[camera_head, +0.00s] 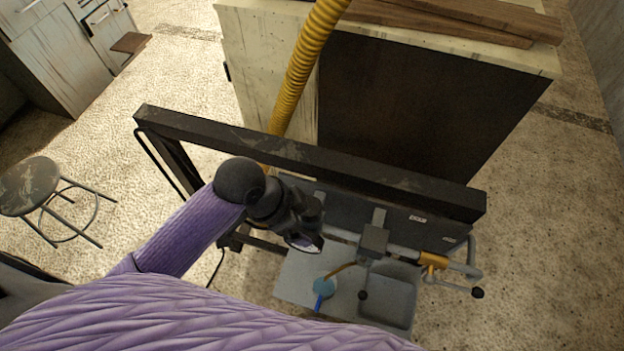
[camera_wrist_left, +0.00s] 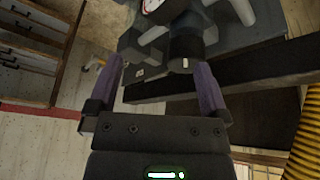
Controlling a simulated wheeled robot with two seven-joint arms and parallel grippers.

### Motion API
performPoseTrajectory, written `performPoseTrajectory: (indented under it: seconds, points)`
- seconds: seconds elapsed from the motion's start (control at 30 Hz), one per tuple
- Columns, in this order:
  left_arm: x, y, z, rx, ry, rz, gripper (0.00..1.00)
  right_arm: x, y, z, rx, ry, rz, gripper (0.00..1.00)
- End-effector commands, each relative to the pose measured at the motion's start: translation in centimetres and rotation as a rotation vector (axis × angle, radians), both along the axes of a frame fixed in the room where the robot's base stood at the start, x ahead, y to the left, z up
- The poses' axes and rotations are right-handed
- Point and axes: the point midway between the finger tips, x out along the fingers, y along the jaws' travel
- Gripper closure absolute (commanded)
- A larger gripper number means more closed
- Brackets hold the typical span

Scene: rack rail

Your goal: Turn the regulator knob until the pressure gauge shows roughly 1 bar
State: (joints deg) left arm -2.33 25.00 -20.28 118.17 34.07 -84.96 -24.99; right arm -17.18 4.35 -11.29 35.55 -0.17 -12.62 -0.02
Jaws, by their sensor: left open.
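My left gripper (camera_head: 308,222) is at the pipework just in front of the black rack rail. In the left wrist view its two purple-sided fingers (camera_wrist_left: 160,65) are spread apart with nothing gripped. A dark cylindrical regulator knob (camera_wrist_left: 185,46) with a small white mark shows ahead of the fingers, nearer the right one. The pressure gauge (camera_wrist_left: 155,4) has a white face with a red part and is cut off by the top edge, so its reading cannot be told. In the head view the gripper hides the knob. My right gripper is in neither view.
A black rail (camera_head: 330,165) spans behind the gripper. A yellow corrugated hose (camera_head: 303,65) runs down to the rail. A grey pipe with a brass fitting (camera_head: 433,260) lies to the right. Below are a grey basin (camera_head: 398,292) and a blue item (camera_head: 324,288). A stool (camera_head: 30,187) stands left.

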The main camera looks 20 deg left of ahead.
Motion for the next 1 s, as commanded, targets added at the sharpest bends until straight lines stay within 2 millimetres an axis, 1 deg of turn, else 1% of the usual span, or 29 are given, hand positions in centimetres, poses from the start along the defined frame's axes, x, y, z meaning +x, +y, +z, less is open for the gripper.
performPoseTrajectory:
  seconds: [0.03, 0.2, 0.33, 0.4, 0.47, 0.7, 0.8, 0.9, 1.0]
  points:
    - [0.8, 0.2, 0.6, 0.007, -0.009, -0.065, 0.00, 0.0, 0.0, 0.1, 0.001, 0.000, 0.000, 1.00]
    - [3.0, 1.3, 3.2, 0.015, -0.022, -0.307, 0.00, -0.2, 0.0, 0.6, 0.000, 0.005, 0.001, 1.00]
    - [4.1, 2.4, 5.1, 0.017, -0.024, -0.429, 0.00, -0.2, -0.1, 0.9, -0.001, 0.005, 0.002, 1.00]
    - [4.3, 2.6, 5.3, 0.012, -0.023, -0.461, 0.00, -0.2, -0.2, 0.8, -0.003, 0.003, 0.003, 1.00]
    - [4.4, 2.4, 4.7, 0.009, -0.020, -0.472, 0.00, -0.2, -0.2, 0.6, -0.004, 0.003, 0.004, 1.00]
    - [4.6, 0.2, -0.8, 0.007, -0.019, -0.469, 0.00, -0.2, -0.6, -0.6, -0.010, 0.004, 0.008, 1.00]
    - [4.7, -0.5, -2.4, 0.008, -0.021, -0.467, 0.00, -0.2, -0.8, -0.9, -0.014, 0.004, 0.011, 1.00]
    - [4.7, -0.9, -3.4, 0.010, -0.022, -0.468, 0.00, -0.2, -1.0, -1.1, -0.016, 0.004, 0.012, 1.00]
    - [4.8, -1.1, -3.7, 0.010, -0.022, -0.469, 0.00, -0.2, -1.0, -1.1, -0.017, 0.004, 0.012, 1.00]
